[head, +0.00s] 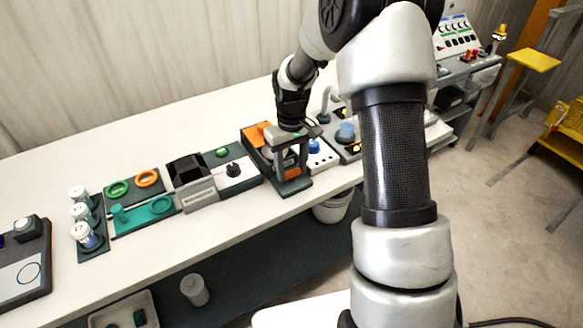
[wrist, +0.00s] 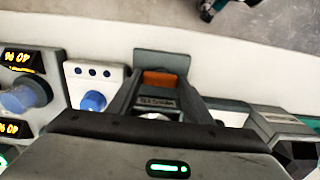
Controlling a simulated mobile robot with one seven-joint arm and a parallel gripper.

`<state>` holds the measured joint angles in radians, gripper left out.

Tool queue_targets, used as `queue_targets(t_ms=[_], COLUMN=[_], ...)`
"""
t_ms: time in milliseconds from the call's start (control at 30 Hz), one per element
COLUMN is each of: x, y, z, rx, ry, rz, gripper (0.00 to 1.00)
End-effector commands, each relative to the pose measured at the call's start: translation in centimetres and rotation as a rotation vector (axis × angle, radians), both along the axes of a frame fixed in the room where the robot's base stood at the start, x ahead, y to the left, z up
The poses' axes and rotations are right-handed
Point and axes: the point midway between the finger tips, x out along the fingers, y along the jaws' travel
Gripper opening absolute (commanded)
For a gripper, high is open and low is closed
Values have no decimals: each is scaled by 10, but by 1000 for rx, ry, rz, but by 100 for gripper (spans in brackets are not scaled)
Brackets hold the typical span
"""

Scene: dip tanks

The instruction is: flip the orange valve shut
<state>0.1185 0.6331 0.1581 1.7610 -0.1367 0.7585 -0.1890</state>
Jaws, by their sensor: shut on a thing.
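The orange valve (head: 256,135) is on a dark base on the white bench, in the middle of the head view. Orange shows at the base's far end and again near its front end. My gripper (head: 289,166) is over the front half of this base, pointing down, and is shut on part of the valve. The gripped part is mostly hidden by the fingers. In the wrist view an orange patch (wrist: 160,79) shows just beyond my gripper (wrist: 160,102), on the dark base with a small label. The exact lever angle cannot be told.
A white box with a blue knob (wrist: 93,101) stands close beside the valve, with a dial unit (wrist: 25,97) beyond it. On the other side is a panel with a black knob (head: 233,170). The bench's front edge is close; a white bin (head: 332,208) is below.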

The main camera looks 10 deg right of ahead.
Motion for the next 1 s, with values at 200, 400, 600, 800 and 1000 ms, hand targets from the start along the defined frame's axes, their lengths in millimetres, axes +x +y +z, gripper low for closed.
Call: queue_targets(t_ms=[200, 400, 600, 800, 1000], x=[0, 0, 0, 1, 1], y=[0, 0, 0, 0, 0], z=[1, 0, 4, 34, 84], rx=[1, 1, 0, 0, 0], ry=[-1, -1, -1, -5, -6], rz=[-1, 0, 1, 1, -1], gripper=[57, 64, 64, 64, 64])
